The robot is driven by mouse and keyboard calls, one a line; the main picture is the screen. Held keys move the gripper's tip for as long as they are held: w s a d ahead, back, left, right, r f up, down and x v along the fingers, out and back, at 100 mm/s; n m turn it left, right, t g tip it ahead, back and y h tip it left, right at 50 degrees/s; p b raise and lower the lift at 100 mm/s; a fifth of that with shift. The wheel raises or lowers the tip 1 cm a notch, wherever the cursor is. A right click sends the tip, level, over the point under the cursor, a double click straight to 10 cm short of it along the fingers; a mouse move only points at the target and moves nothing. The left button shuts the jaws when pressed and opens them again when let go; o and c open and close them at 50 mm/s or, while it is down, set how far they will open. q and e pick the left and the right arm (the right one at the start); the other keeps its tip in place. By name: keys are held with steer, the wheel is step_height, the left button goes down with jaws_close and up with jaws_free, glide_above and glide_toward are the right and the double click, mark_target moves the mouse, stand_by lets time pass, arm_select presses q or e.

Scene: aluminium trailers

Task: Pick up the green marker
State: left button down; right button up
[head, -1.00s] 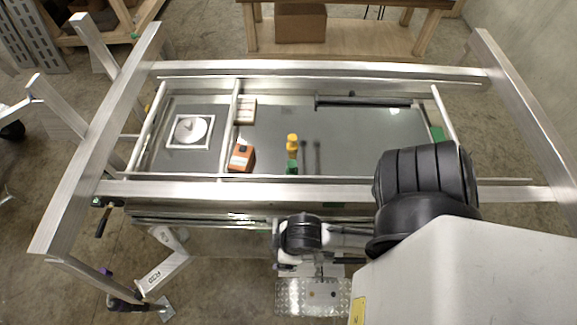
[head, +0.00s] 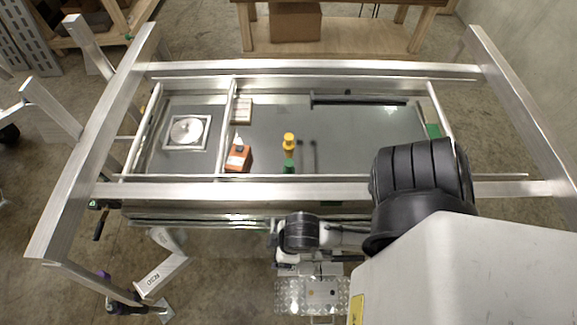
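A small green object (head: 289,167), perhaps the green marker, shows just behind the near rail of the trailer bed, in front of a yellow object (head: 289,141). It is too small for me to tell its shape, and the rail may hide its lower part. A white and black arm of mine stands large at the right, and a smaller arm section of mine shows below the near rail. I cannot make out the fingers of either gripper, and nothing is seen touching the green object.
The aluminium trailer frame (head: 310,68) surrounds a grey bed. An orange box (head: 238,158), a pale box (head: 242,111), a square plate with a round disc (head: 187,131) and a dark bar (head: 360,100) lie there. The bed right of the yellow object is mostly clear.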

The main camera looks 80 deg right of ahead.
arm_select(q)
steer(key=shift+d, duration=0.15)
steer(key=c, duration=1.8)
jaws_free()
steer(key=o, duration=1.1)
steer(key=shift+a, duration=0.2)
steer(key=shift+d, duration=0.2)
